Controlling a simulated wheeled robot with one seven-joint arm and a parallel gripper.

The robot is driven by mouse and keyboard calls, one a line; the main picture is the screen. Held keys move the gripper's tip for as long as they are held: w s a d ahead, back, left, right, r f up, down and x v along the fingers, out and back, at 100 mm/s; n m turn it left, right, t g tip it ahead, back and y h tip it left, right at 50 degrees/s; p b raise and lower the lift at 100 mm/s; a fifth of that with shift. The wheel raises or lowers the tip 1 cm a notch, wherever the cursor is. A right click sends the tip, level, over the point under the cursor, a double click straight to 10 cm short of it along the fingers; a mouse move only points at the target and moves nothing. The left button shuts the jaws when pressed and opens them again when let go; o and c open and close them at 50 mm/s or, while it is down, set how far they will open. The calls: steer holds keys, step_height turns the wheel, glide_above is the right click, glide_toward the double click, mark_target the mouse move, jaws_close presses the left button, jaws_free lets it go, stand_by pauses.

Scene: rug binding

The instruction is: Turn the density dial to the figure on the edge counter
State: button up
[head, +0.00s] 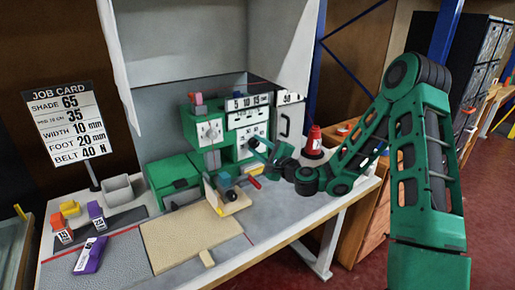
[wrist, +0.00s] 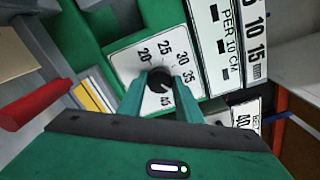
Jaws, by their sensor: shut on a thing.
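The density dial (wrist: 125,66) is a white plate with figures 20, 25, 30 and 35 around a black knob (wrist: 158,80); a lower figure is partly hidden. My gripper (wrist: 157,79) is shut on the knob, one finger on each side. A small pale mark shows on the knob, but I cannot tell exactly which figure it points to. In the head view my gripper (head: 256,145) is at the right front of the green machine (head: 192,132). A purple handheld device (head: 90,256), perhaps the edge counter, lies on the table's left; its figure is unreadable.
A job card (head: 68,122) stands at the left, its second line reading 35. A red-handled part (wrist: 35,105) is left of my gripper in the wrist view. Orange and purple blocks and a grey bin (head: 124,188) stand on the table. A red bottle (head: 314,140) is at right.

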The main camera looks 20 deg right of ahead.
steer(key=shift+d+f, duration=0.15)
steer(key=shift+d, duration=0.05)
steer(key=o, duration=1)
steer(key=shift+o, duration=0.2)
steer(key=shift+a, duration=0.1)
